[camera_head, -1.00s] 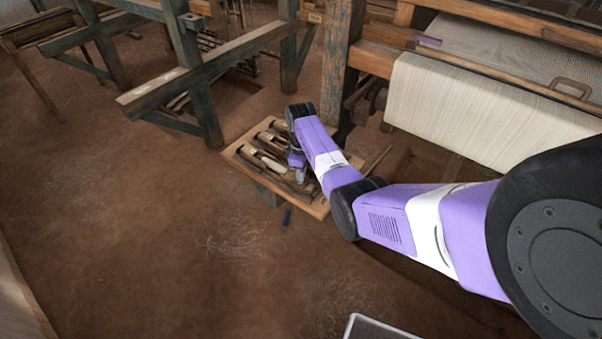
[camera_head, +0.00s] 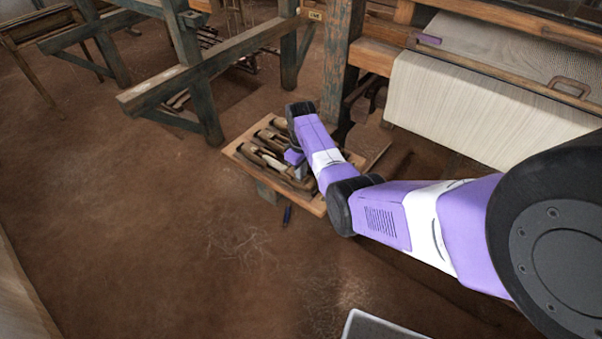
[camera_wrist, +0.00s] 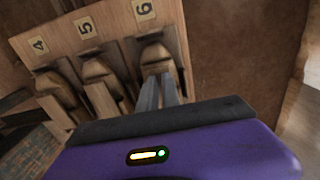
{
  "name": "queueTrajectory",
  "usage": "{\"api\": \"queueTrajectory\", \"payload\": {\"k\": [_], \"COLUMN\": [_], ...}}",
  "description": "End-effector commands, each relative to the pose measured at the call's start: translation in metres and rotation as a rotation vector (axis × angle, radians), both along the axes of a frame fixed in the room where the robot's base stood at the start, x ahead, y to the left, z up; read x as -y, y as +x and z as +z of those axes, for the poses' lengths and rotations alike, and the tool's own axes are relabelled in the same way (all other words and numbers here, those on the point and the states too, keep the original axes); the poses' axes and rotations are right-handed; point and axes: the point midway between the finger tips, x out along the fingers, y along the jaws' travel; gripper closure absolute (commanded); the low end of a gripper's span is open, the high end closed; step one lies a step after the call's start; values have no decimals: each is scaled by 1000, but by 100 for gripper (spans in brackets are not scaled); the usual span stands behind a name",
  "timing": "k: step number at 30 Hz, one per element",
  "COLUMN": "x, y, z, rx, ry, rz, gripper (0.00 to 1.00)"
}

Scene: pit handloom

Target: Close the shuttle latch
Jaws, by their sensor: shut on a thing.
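A wooden rack (camera_head: 238,151) holds several wooden shuttles side by side; the wrist view shows its end board (camera_wrist: 110,25) with labels 4, 5 and 6. The shuttle under label 6 (camera_wrist: 157,54) is directly in front of my gripper (camera_wrist: 160,80). The grey fingers are close together and reach into this shuttle, shut on a part there that appears to be its latch. The fingertips largely hide the latch, so its angle cannot be told. In the head view my arm covers the right part of the rack, and the fingers are hard to make out.
Shuttles under labels 4 (camera_wrist: 59,85) and 5 (camera_wrist: 101,76) lie close on the left. The loom post (camera_head: 341,65) and cloth roll (camera_head: 480,105) stand behind and right.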

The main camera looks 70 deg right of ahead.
Motion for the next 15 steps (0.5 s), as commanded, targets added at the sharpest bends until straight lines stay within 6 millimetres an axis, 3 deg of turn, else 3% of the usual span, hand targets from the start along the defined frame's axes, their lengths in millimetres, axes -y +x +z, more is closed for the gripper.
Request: {"api": "queueTrajectory", "payload": {"k": [4, 6, 15], "x": [1, 1, 0], "y": [0, 0, 0], "z": [0, 0, 1], "rx": [1, 1, 1], "ry": [-1, -1, -1], "rz": [0, 0, 1], "gripper": [100, 83, 83]}}
